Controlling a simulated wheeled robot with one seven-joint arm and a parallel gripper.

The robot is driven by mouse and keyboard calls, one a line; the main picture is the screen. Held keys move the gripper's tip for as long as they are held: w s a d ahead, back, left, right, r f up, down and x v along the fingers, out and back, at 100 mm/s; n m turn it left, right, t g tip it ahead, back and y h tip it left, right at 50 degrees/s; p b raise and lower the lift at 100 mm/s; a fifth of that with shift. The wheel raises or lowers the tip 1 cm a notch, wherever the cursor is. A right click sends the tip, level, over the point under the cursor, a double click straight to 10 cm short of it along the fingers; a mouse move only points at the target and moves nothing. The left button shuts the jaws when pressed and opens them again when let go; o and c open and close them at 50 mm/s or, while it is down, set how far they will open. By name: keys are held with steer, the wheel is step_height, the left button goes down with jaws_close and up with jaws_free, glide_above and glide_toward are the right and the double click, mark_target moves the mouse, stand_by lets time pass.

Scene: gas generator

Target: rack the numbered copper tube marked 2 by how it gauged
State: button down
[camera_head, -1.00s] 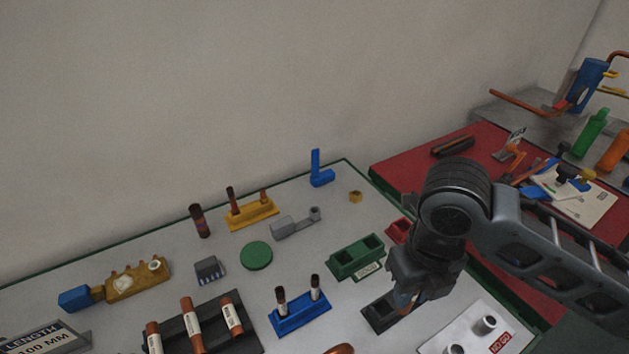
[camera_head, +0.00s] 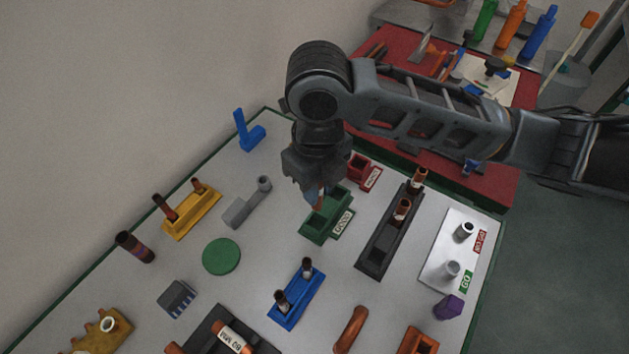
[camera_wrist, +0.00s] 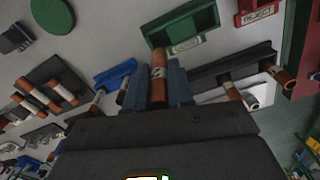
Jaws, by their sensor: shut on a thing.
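My gripper (camera_head: 318,200) is shut on a copper tube with a white label, seen between the two fingers in the wrist view (camera_wrist: 158,72). The number on it is not readable. In the head view the gripper is at the far left end of the green box marked GOOD (camera_head: 330,232) and partly covers it. The wrist view shows this box (camera_wrist: 180,32) ahead of the tube's tip; contact cannot be told. The red box marked REJECT (camera_head: 360,168) is just beyond. The gauge plate (camera_head: 440,245) has GO and NO GO posts.
A long dark rack (camera_head: 376,255) with two upright copper tubes stands right of the green box. A blue rack (camera_head: 290,305) with two dark-topped tubes stands in front. A grey clamp-like part (camera_head: 240,210) and green disc (camera_head: 221,257) lie left.

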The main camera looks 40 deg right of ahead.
steer(key=shift+f+b, duration=0.15)
steer(key=shift+b, duration=0.2)
step_height(320, 180, down, 5)
steer(key=b, duration=0.4)
steer(key=shift+r, duration=0.2)
steer(key=shift+f+b, duration=2.1)
steer(key=shift+b, duration=0.45)
stand_by(0.4)
steer(key=c, duration=0.9)
jaws_free()
steer(key=shift+r, duration=3.95)
